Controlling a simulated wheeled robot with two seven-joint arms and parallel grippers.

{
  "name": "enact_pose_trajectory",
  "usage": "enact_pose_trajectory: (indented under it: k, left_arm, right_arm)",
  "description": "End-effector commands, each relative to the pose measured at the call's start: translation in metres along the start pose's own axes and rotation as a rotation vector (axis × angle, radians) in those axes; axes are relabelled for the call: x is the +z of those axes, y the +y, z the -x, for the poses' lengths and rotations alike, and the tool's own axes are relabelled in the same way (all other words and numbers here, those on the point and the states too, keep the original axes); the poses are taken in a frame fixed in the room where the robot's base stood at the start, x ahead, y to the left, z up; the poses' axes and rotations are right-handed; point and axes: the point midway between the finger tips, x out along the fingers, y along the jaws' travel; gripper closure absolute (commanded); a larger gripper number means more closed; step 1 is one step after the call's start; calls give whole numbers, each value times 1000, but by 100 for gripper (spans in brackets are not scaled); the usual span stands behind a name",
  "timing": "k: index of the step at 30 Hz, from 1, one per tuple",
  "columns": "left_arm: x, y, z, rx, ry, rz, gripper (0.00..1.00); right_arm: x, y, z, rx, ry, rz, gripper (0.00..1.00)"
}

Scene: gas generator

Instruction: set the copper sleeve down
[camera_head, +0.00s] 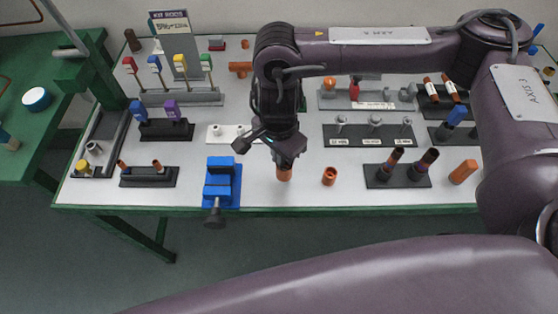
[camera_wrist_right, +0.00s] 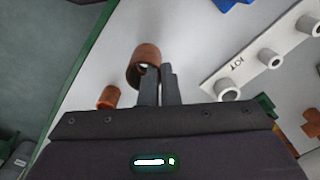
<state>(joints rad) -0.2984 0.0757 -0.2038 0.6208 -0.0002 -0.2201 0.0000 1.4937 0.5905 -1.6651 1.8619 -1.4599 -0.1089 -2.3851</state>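The copper sleeve (camera_head: 284,174) is a short brown-orange tube, upright under my right gripper (camera_head: 284,158) near the front of the table. In the right wrist view the sleeve (camera_wrist_right: 143,55) is at the tips of the two close fingers (camera_wrist_right: 158,75). One finger appears to be inside its opening and the other outside, with the sleeve's wall between them. I cannot tell whether its lower end touches the table. A second copper piece (camera_head: 329,176), a short open tube, stands to the right; it also shows in the wrist view (camera_wrist_right: 108,97). My left gripper is not in view.
A blue vise (camera_head: 222,185) stands left of the sleeve at the front edge. A white holder (camera_wrist_right: 265,55) with pegs is behind. Black racks with dark tubes (camera_head: 397,176) and a loose copper cylinder (camera_head: 463,171) are to the right. The white tabletop around the sleeve is clear.

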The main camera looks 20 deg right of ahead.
Motion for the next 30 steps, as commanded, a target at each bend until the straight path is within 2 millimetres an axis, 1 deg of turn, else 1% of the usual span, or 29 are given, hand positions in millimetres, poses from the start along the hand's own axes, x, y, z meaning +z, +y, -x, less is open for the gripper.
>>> enact_pose_trajectory:
  k: [1, 3, 6, 14, 18, 21, 23, 24, 30]
  left_arm:
    - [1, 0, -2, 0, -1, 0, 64]
    - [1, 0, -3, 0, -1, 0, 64]
    - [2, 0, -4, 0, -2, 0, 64]
    - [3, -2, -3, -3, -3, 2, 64]
    - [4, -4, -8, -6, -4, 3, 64]
    - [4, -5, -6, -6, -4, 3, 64]
    - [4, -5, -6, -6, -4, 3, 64]
    - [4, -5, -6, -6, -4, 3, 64]
    - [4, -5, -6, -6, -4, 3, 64]
  right_arm:
    - [1, 1, -11, 6, -4, -1, 100]
    - [1, 1, -20, 6, -4, 0, 100]
    - [1, 1, -28, 4, -3, 0, 100]
    - [0, 0, -29, 2, 0, 1, 100]
    - [0, 1, -34, 2, -1, 1, 100]
    - [0, 1, -32, 2, -1, 1, 86]
    - [0, 1, -32, 2, -1, 1, 78]
    - [0, 1, -32, 2, -1, 1, 76]
    - [0, 1, -32, 2, -1, 1, 76]
